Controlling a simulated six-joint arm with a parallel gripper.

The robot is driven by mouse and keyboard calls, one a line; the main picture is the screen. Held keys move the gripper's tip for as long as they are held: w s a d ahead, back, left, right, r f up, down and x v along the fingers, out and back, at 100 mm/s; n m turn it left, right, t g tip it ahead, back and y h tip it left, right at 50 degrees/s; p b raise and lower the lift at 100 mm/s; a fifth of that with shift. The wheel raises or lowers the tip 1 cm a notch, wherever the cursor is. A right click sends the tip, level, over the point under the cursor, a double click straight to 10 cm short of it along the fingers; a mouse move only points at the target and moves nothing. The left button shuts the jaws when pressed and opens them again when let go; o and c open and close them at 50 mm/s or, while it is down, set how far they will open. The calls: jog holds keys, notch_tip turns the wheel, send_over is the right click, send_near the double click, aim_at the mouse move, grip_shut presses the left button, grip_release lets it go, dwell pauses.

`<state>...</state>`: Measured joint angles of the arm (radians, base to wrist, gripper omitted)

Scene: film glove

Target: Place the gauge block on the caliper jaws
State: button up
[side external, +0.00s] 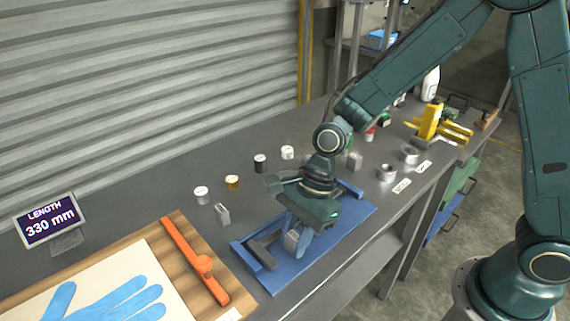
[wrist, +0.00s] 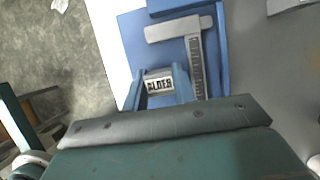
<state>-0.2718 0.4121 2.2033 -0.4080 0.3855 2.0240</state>
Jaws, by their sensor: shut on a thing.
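My gripper (side external: 301,241) is shut on a small grey gauge block (side external: 291,239), low over the blue tray (side external: 343,219). In the wrist view the block (wrist: 160,85) shows a dark-lettered label between my two blue fingers (wrist: 161,79). The grey caliper (side external: 262,251) lies in the tray, just left of the block in the side view. In the wrist view, the caliper's jaw bar (wrist: 172,29) lies beyond the block and its marked scale (wrist: 197,62) runs along the right. I cannot tell whether the block touches the caliper or tray.
A wooden board (side external: 205,279) with a blue glove drawing (side external: 110,301) and an orange tool (side external: 197,262) lies left of the tray. A display (side external: 50,220) reads "LENGTH 330 mm". Another metal block (side external: 222,214) and several small pots stand behind. Metal rings (side external: 387,173) stand right.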

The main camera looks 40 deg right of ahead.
jog(key=shift+f, duration=0.15)
jog(key=o, duration=0.7)
jog(key=v, duration=1.2)
jog(key=shift+d+r, duration=0.1)
jog(key=shift+r, duration=0.15)
